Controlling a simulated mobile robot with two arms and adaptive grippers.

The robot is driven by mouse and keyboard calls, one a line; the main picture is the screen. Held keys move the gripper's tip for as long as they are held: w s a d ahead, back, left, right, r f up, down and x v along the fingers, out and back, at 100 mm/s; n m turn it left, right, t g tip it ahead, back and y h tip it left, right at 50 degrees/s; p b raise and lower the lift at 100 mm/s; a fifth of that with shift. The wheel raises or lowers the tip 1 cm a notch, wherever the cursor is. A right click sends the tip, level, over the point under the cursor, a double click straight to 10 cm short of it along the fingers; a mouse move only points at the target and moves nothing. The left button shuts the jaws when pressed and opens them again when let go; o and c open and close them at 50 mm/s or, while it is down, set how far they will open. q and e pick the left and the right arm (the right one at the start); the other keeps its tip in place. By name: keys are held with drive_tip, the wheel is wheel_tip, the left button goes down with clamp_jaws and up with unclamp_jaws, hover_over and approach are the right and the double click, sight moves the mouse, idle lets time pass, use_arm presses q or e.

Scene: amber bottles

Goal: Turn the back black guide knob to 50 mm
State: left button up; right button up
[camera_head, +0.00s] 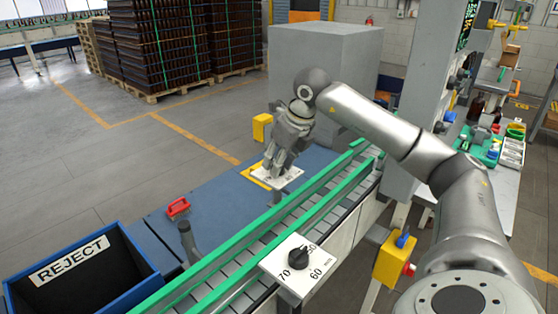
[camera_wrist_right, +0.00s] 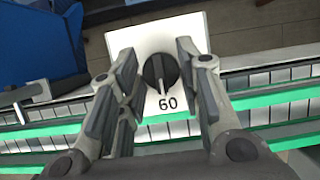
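The back black guide knob (camera_wrist_right: 157,72) sits on a white plate (camera_wrist_right: 189,27) with "60" printed on it. Its pale pointer line points toward the 60; other marks on the plate are hidden. In the head view the plate (camera_head: 291,181) shows behind the conveyor, and the gripper covers the knob. My right gripper (camera_head: 277,166) is over the plate. In the wrist view its open fingers stand on either side of the knob, with gaps visible. My left gripper is not in view.
A front black knob (camera_head: 298,258) on a white plate with 70, 60 and 50 stands on the near side of the green-railed conveyor (camera_head: 240,252). A blue REJECT bin (camera_head: 72,262) is at left. A grey box (camera_head: 325,55) stands behind my arm. A yellow switch box (camera_head: 392,262) is at right.

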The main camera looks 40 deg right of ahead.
drive_tip(key=c, duration=0.4)
drive_tip(key=shift+n, duration=0.3)
drive_tip(key=n, duration=0.2)
drive_tip(key=n+y+p, duration=0.1)
drive_tip(key=shift+d+r+n+g+y, duration=0.15)
drive_tip(key=shift+n+g+y, duration=0.15)
drive_tip(key=shift+n, duration=0.1)
drive_tip(key=n+y+p, duration=0.1)
drive_tip(key=n, duration=0.1)
drive_tip(key=n+g+p, duration=0.1)
drive_tip(key=n+p, duration=0.1)
drive_tip(key=n, duration=0.1)
drive_tip(key=shift+w+y, duration=0.15)
drive_tip(key=shift+y, duration=0.25)
drive_tip(key=n+p, duration=0.1)
drive_tip(key=n, duration=0.1)
drive_tip(key=n+g+p, duration=0.1)
drive_tip(key=n, duration=0.1)
drive_tip(key=shift+w+d+g+y, duration=0.1)
drive_tip(key=shift+g+y, duration=0.2)
drive_tip(key=shift+w+n+g+p, duration=0.1)
drive_tip(key=shift+n+g+p, duration=0.6)
drive_tip(key=shift+n, duration=1.5)
